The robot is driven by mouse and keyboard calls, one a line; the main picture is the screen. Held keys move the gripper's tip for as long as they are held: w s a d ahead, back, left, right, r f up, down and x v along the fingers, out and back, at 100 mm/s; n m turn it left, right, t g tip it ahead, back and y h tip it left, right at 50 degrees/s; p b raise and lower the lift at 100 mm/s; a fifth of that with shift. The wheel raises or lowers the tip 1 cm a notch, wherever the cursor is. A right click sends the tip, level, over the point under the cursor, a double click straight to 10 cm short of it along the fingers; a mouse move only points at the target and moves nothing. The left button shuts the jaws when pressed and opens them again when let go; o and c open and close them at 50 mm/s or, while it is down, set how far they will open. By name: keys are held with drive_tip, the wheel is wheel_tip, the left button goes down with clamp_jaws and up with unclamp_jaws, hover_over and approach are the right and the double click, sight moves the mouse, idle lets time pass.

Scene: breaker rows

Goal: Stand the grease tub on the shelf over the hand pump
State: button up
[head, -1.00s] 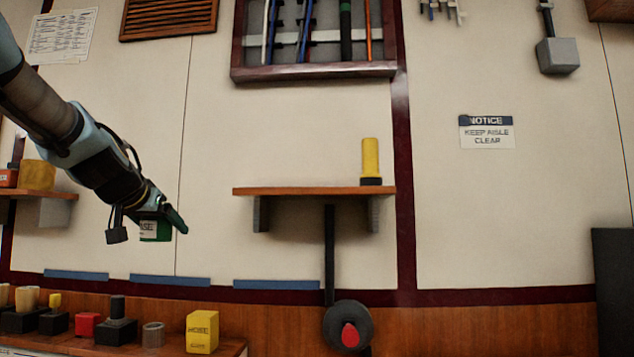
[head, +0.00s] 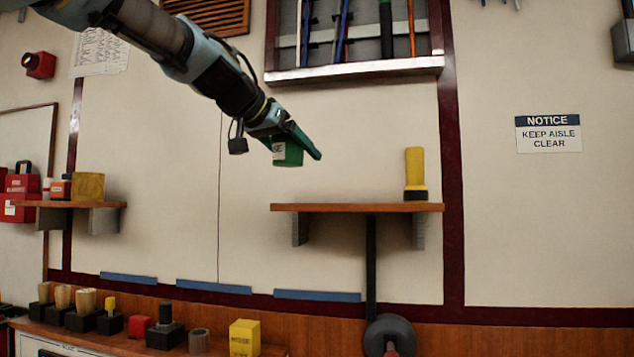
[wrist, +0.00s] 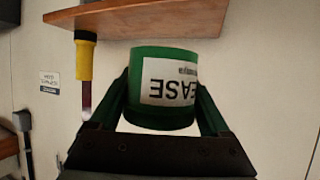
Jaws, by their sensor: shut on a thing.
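The green grease tub (head: 287,155) with a white label is held in my gripper (head: 300,146). In the wrist view the tub (wrist: 163,115) sits between the two fingers, its label upside down in that picture. In the head view the tub appears above the left end of the wooden shelf (head: 340,208), apart from it. The hand pump (head: 388,332), a round grey body with a red part, is low on the wall below this shelf, partly cut off by the picture's bottom edge. The shelf also shows in the wrist view (wrist: 140,18).
A yellow flashlight (head: 415,172) with a black base stands at the shelf's right end; the rest of its top looks clear. A tool cabinet (head: 355,66) hangs above. Another shelf (head: 70,204) with several items is at left. A yellow box (head: 244,338) stands on the counter below.

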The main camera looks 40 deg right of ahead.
drive_tip(key=w+d+p, duration=0.1)
drive_tip(key=w+d, duration=0.1)
drive_tip(key=d, duration=0.1)
drive_tip(key=w+d+f+p, duration=0.1)
drive_tip(key=w+d+p, duration=0.1)
drive_tip(key=d, duration=0.1)
drive_tip(key=w+d+f+p, duration=0.1)
drive_tip(key=w+d+p, duration=0.1)
drive_tip(key=d, duration=0.2)
drive_tip(key=shift+w+f, duration=0.2)
wheel_tip(320, 180, down, 4)
drive_tip(key=shift+r, duration=0.25)
drive_tip(key=shift+w+d+f+p, duration=0.1)
drive_tip(key=shift+d+f+p, duration=0.05)
drive_tip(key=shift+f+p, duration=0.35)
drive_tip(key=shift+f, duration=0.1)
drive_tip(key=shift+f+b, duration=0.1)
drive_tip(key=shift+b, duration=0.25)
drive_tip(key=o, duration=1.6)
drive_tip(key=shift+c, duration=0.2)
